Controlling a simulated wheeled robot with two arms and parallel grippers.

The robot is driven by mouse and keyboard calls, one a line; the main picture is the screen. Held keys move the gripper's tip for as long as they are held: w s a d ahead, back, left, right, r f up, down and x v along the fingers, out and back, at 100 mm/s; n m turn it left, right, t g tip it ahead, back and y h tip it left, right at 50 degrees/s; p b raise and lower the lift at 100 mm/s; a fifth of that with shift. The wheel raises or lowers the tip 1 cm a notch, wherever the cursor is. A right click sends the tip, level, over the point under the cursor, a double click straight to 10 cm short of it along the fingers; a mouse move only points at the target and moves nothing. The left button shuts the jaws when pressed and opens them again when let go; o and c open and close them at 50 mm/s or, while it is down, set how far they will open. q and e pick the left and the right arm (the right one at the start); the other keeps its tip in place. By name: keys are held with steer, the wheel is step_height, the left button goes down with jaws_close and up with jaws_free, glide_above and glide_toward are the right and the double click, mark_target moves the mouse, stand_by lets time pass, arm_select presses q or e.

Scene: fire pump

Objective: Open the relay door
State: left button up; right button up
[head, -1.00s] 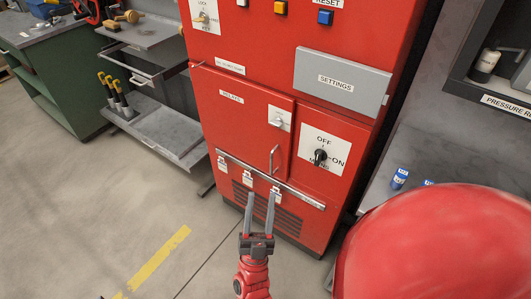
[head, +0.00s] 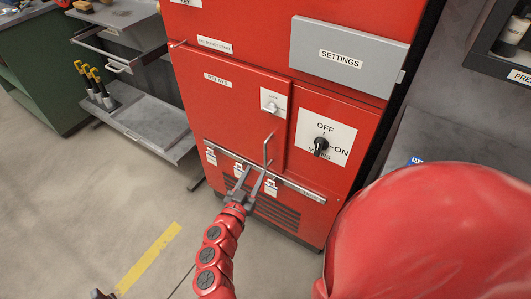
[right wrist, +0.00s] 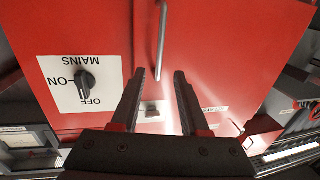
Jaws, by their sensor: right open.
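The relay door (head: 225,115) is a red panel labelled RELAYS on the red cabinet, and it looks shut. Its upright metal handle (head: 268,148) is near the door's lower right edge; it also shows in the right wrist view (right wrist: 161,45). A small switch or latch on a white plate (head: 270,106) sits above the handle. My right gripper (head: 255,171) is open and empty, just below and in front of the handle. In the right wrist view the handle lies beyond and between the fingertips (right wrist: 160,73), apart from them as far as I can tell.
The MAINS knob (head: 321,146) is right of the door, below a grey SETTINGS box (head: 349,60). A metal rail (head: 300,187) with hanging tags crosses the cabinet below the handle. A grey shelf (head: 150,125) stands at left. Floor in front is clear.

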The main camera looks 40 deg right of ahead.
mark_target(265, 153)
steer(key=x, duration=1)
steer(key=shift+b, duration=0.3)
jaws_close()
stand_by(0.8)
